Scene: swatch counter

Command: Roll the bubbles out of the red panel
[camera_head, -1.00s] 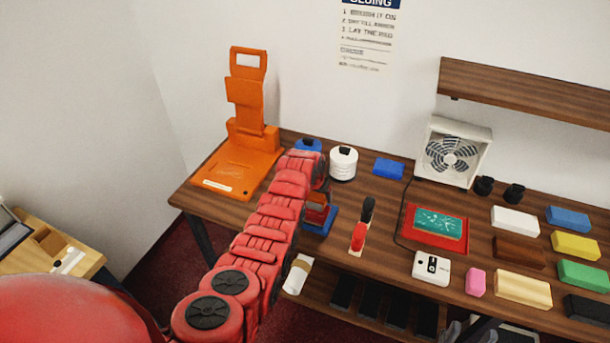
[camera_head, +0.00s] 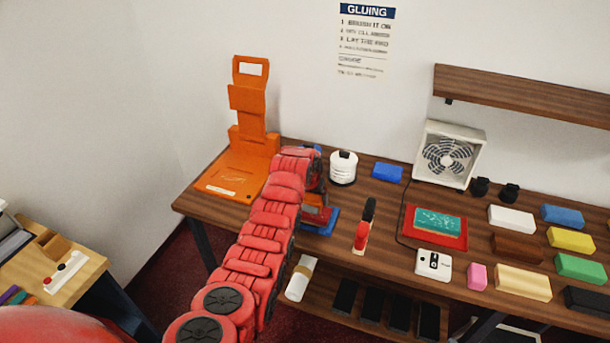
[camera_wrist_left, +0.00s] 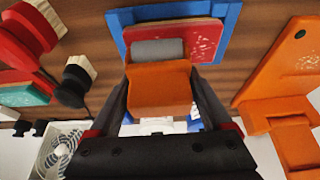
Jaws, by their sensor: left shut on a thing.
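The red panel (camera_wrist_left: 203,42) lies on a blue base (camera_wrist_left: 231,18) in the left wrist view, with pale speckles at its right end and lower left. In the head view the panel (camera_head: 319,214) and base (camera_head: 326,229) show partly, behind my arm. My left gripper (camera_wrist_left: 160,100) is shut on the orange handle (camera_wrist_left: 158,88) of a roller. The roller's grey cylinder (camera_wrist_left: 158,50) is over the panel; I cannot tell whether it touches. In the head view the left gripper (camera_head: 316,190) is mostly hidden by the arm. My right gripper is out of view.
An orange stand (camera_head: 237,165) is left of the base. A white jar (camera_head: 343,168) is behind it, and red-and-black tools (camera_head: 362,238) stand to its right. Further right are a fan (camera_head: 449,155), a teal panel on a red one (camera_head: 437,222), and several coloured blocks.

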